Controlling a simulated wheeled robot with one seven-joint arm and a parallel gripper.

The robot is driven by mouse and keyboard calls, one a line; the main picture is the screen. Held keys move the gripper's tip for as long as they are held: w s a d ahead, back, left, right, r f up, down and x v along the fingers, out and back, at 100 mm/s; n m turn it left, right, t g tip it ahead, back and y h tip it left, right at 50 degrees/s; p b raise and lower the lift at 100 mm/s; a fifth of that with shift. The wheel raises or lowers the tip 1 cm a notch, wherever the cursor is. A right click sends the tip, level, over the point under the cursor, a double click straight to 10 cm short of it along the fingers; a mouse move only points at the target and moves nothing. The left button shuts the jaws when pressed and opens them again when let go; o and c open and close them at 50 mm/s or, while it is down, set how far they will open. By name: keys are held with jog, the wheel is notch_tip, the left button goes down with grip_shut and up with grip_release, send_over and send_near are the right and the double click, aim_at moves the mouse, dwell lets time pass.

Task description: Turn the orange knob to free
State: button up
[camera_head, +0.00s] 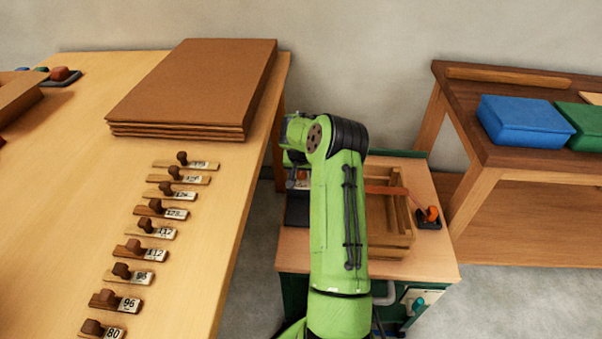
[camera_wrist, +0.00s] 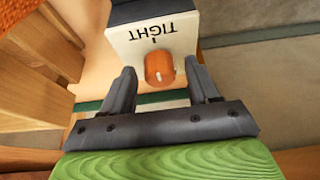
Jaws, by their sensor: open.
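The orange knob (camera_wrist: 159,70) sits on a white plate (camera_wrist: 125,42) in the wrist view. The word TIGHT reads upside down on the plate above a short dark tick. The knob is elongated and roughly in line with that tick; it carries a small pale mark. My gripper (camera_wrist: 162,72) is open, with one dark finger on each side of the knob and gaps between. I cannot tell how deep the fingertips reach. In the head view my arm covers most of this spot, and I cannot make out the knob clearly there. No "free" label shows.
In the head view, a small bench (camera_head: 436,262) bears a wooden frame (camera_head: 398,242) and an orange-topped black fitting (camera_head: 430,222). A long table (camera_head: 215,255) with stamps and brown sheets (camera_head: 195,85) stands left. A dark side table (camera_head: 505,85) with blue box (camera_head: 525,120) stands right.

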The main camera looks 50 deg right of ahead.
jog(key=c, duration=1)
jog(key=shift+c, duration=0.2)
jog(key=shift+n, duration=0.3)
jog(key=n, duration=0.2)
jog(key=n+t+y+p, duration=0.1)
jog(key=n, duration=0.1)
jog(key=shift+s+d+n+y, duration=0.15)
jog(key=shift+n+y, duration=0.15)
jog(key=n+y, duration=0.1)
jog(key=n, duration=0.1)
jog(key=n+y, duration=0.1)
jog(key=n, duration=0.2)
jog(key=shift+d+t+p, duration=0.15)
jog(key=shift+t+p, duration=0.15)
jog(key=shift+p, duration=0.05)
jog(key=n+y, duration=0.1)
jog(key=n, duration=0.2)
jog(key=n+y, duration=0.1)
jog(key=n, duration=0.1)
jog(key=shift+d+n, duration=0.15)
jog(key=shift+n, duration=0.25)
jog(key=shift+n+g+y+b, duration=0.4)
jog(key=shift+n+g+y, duration=0.3)
jog(key=shift+n, duration=1.3)
